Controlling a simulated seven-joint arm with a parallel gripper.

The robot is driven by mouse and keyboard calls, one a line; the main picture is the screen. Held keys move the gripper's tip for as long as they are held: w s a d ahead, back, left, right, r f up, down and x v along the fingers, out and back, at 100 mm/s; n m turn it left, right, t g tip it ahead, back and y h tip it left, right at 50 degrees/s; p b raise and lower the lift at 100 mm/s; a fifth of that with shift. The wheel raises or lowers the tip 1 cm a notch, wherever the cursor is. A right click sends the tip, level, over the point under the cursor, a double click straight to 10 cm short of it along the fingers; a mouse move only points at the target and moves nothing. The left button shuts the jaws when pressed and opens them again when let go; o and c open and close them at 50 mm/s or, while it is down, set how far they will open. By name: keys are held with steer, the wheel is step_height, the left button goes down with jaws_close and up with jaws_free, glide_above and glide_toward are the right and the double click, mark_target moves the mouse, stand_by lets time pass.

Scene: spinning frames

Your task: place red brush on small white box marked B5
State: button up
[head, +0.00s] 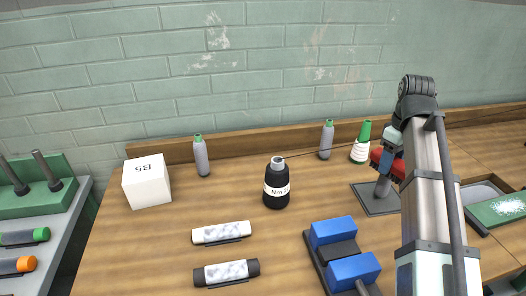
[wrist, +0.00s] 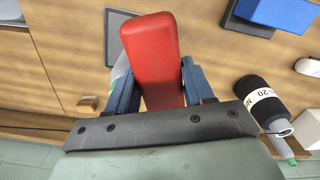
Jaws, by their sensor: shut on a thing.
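The red brush (wrist: 152,55) lies between the two blue fingers of my gripper (wrist: 155,85) in the wrist view, and the gripper is shut on it. In the head view the gripper (head: 391,150) is at the right, with red parts of the brush (head: 377,157) showing beside it, mostly hidden by my arm.
A black bottle (head: 276,190) with a thin wire stands between box and gripper. Grey bottles (head: 201,158) and a green-capped bottle (head: 361,146) stand at the back. White rolls (head: 221,233) and a blue block device (head: 333,231) lie in front. The box's top is clear.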

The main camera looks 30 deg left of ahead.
steer(key=s+a+r+n, duration=0.15)
steer(key=a+n, duration=0.25)
steer(key=a, duration=1.4)
step_height(320, 180, up, 3)
steer(key=n, duration=1)
glide_above(143, 168)
steer(key=shift+f, duration=4.4)
steer(key=shift+f, duration=0.1)
steer(key=o, duration=1.1)
steer(key=shift+c, duration=0.2)
